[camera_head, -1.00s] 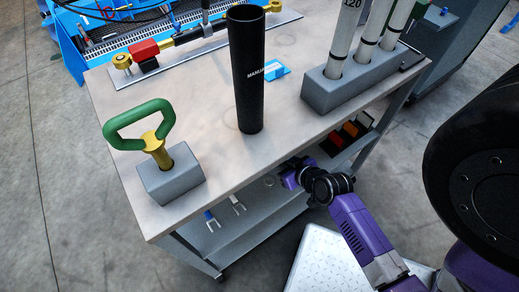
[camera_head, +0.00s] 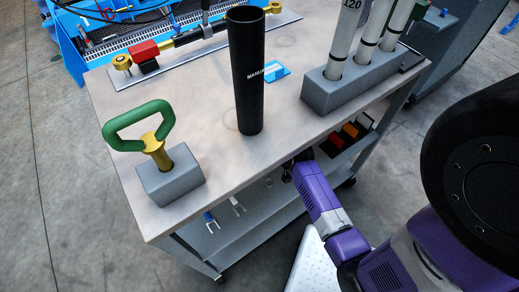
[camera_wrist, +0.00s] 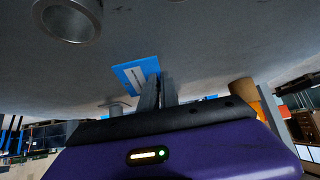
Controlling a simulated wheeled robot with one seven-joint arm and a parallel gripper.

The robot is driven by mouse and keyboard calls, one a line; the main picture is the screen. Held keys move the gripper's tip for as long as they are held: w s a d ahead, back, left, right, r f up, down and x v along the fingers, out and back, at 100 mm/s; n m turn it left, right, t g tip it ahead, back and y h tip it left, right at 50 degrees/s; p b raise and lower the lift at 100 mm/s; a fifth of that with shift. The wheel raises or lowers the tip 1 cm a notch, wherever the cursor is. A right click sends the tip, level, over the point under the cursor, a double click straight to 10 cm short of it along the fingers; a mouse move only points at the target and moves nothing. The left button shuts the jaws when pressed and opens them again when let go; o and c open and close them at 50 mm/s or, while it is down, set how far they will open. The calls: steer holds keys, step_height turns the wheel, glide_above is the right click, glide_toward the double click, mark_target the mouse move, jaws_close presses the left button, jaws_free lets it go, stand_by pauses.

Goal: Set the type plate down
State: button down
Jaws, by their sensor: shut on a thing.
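My gripper (camera_wrist: 159,84) shows in the wrist view as two grey fingers close together, shut on the type plate. The plate (camera_wrist: 134,75) appears as a blue piece with a pale label at the fingertips, in front of a broad grey surface. I cannot tell whether it touches that surface. In the head view my purple forearm reaches to the near edge of the bench, and the fingers and the held plate are hidden there.
The bench top (camera_head: 205,110) carries a black tube (camera_head: 245,85), a green-handled tool in a grey block (camera_head: 172,182), a blue card (camera_head: 276,72) and a grey rack (camera_head: 340,92) of white tubes. Fork-shaped pieces and coloured blocks (camera_head: 349,130) sit on the lower shelf. A metal ring (camera_wrist: 68,18) shows in the wrist view.

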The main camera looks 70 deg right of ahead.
steer(key=g, duration=0.1)
steer(key=w+g+y+p, duration=0.1)
steer(key=d+g+y, duration=0.1)
steer(key=shift+w+r, duration=0.2)
steer(key=shift+r, duration=0.1)
steer(key=shift+s+a+f, duration=0.1)
steer(key=shift+a+f, duration=0.05)
steer(key=shift+f, duration=0.8)
steer(key=c, duration=1.9)
jaws_free()
steer(key=shift+f, duration=0.1)
